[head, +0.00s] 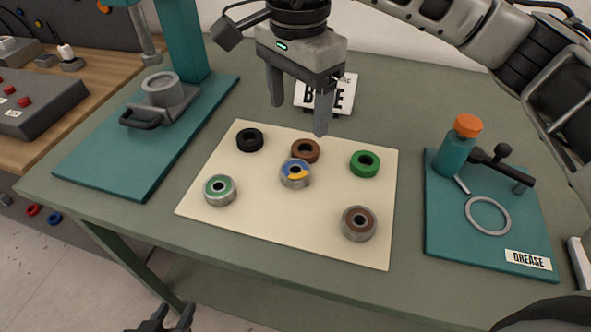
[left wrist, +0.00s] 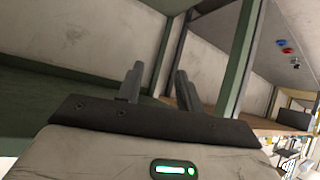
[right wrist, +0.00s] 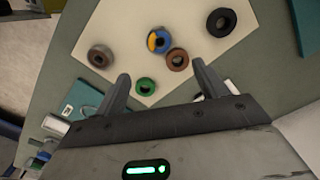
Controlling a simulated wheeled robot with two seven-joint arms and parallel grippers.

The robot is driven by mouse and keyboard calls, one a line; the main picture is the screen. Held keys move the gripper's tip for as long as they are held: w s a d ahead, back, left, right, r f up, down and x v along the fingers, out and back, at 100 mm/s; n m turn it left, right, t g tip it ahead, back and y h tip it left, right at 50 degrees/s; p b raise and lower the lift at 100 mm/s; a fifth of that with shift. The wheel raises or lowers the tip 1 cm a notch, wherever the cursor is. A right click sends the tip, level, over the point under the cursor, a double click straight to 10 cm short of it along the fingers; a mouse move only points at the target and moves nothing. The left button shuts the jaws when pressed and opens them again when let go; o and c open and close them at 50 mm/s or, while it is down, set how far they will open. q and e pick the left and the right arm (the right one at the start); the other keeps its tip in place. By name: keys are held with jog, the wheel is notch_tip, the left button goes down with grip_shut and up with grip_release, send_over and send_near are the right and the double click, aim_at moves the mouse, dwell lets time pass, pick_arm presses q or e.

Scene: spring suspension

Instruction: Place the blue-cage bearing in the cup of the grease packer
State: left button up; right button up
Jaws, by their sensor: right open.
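The blue-cage bearing (head: 295,174) is a silver ring with a blue and yellow face, lying on the cream mat (head: 260,222). It also shows in the right wrist view (right wrist: 158,41). The grease packer (head: 437,235) is a teal base at the right with an orange-capped bottle (head: 456,146), a lever and a grey ring-shaped cup (head: 488,215); no bearing shows in the cup. My right gripper (head: 297,121) is open and empty above the mat's back edge, apart from the bearing. My left gripper (head: 166,320) is open and empty, low at the front, off the table.
A brown ring (head: 305,151) lies close behind the bearing. Black (head: 250,140) and green (head: 365,163) rings and silver bearings with green (head: 220,190) and brown (head: 359,223) faces share the mat. A teal press (head: 130,145) stands left; a sign (head: 326,93) stands behind.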

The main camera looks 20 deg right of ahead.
aim_at(296, 169)
notch_tip(296, 169, down, 12)
jog(key=shift+a+p, duration=0.15)
jog(key=shift+p, duration=0.7)
jog(key=c, duration=1.2)
jog(key=shift+c, duration=0.4)
jog(key=shift+r, duration=0.15)
